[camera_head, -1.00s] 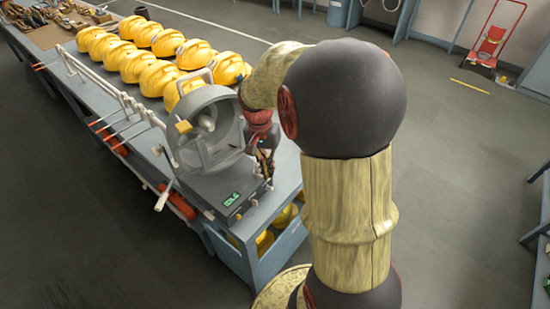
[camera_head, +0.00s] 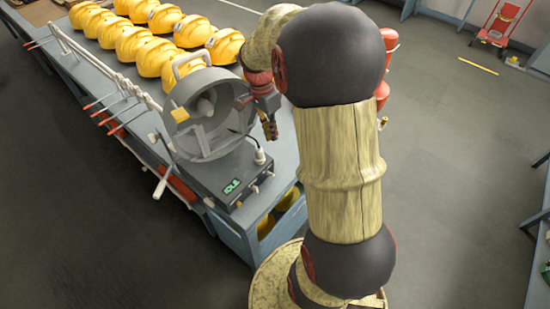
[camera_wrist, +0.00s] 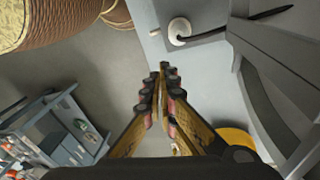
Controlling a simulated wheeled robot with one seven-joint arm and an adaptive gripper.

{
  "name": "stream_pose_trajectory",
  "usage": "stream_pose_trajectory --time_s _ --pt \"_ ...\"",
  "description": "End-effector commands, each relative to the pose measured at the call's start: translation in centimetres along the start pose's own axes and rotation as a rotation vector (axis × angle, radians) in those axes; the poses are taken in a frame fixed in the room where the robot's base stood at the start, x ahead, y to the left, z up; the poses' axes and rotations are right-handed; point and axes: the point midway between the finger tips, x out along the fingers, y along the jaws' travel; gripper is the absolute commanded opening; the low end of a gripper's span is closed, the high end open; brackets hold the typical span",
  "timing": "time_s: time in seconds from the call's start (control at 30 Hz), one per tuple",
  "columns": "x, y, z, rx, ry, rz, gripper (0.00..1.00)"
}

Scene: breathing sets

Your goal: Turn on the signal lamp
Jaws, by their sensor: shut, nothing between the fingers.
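The signal lamp (camera_head: 212,148) is a grey drum-shaped housing with an open round front and a top handle. It stands on a dark control box (camera_head: 243,173) at the near end of the bench. The box has a small green display (camera_head: 232,186) that seems to read "IDLE", and small knobs (camera_head: 254,189) on its near right side. A white round fitting (camera_head: 260,158) sits at the box's right corner. My gripper (camera_head: 272,136) is shut and empty, in the air right of the housing and above the box. In the wrist view its closed fingertips (camera_wrist: 163,72) point between floor and bench.
Yellow helmets (camera_head: 147,57) stand in rows farther along the bench (camera_head: 275,180). A white rail (camera_head: 110,75) and red-handled levers (camera_head: 120,119) line its left edge. A red object (camera_head: 386,65) stands behind my arm. Grey floor right of the arm is open.

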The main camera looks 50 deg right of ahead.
Motion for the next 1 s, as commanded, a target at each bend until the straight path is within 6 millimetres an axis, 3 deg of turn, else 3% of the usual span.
stream_pose_trajectory --time_s 0.17,0.6,1.0 --pt "2.0 0.1 0.0 -0.001 -0.001 0.004 0.00" --pt "10.4 0.2 0.0 -0.001 -0.002 0.005 0.00" --pt "13.0 1.3 2.1 -0.001 0.000 0.001 0.00"
